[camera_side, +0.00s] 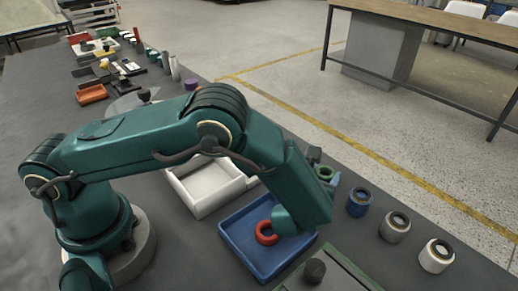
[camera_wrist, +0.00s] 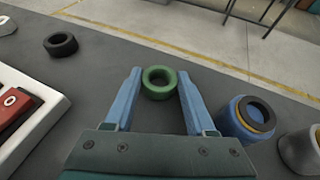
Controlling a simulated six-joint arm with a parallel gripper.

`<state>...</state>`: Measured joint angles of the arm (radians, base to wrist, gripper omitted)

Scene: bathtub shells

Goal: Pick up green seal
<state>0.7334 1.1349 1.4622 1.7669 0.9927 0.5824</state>
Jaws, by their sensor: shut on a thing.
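The green seal (camera_wrist: 158,93) is a thick green ring with a dark hole, seen in the wrist view between the two blue fingers of my gripper (camera_wrist: 160,76). The fingers are closed on its sides near their tips. In the side view the green seal (camera_side: 324,178) shows just right of my forearm, which hides most of my gripper. I cannot tell from these views how far the seal is above the table.
A blue cylinder with a dark ring on top (camera_side: 358,206) stands close on the right, with two pale cylinders beyond it. A blue tray (camera_side: 234,238) holds a red ring (camera_side: 266,240). A white tray (camera_side: 183,193) is behind it. A black ring (camera_wrist: 60,46) lies at upper left.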

